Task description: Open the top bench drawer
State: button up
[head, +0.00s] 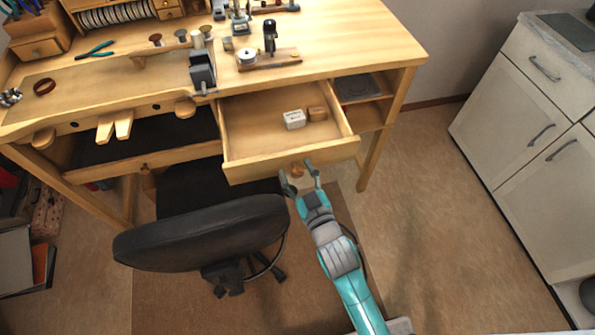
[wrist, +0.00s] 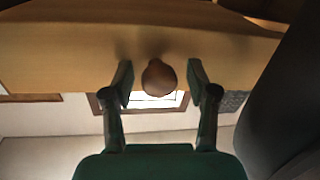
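The top bench drawer (head: 260,135) is pulled out from the wooden workbench (head: 345,42), and its inside shows in the head view. A white box (head: 294,119) and a small brown box (head: 317,114) lie in it. Its round wooden knob (head: 297,170) is at the middle of the drawer front, and it also shows in the wrist view (wrist: 159,77). My gripper (head: 301,180) is at the knob. In the wrist view its two fingers (wrist: 159,84) stand apart on either side of the knob, with a gap visible on both sides.
A black chair (head: 205,232) stands left of my arm, close to the drawer front. A white cabinet (head: 535,130) is at the right. Tools stand on the bench top. The floor (head: 430,210) between bench and cabinet is clear.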

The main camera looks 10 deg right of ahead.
jog(key=s+d, duration=0.1)
jog(key=s, duration=1)
jog(key=shift+s+d, duration=0.4)
jog(key=shift+s, duration=0.1)
dwell(0.4)
jog(key=s+d+m+g+h, duration=0.1)
jog(key=s+d, duration=0.2)
jog(key=s, duration=0.9)
jog(key=s+d+r+m+g+h, duration=0.1)
jog(key=s+d+m+g, duration=0.1)
jog(key=s, duration=1.1)
jog(key=shift+d+r+h, duration=0.15)
jog(key=shift+d+h, duration=0.15)
jog(key=shift+d, duration=0.4)
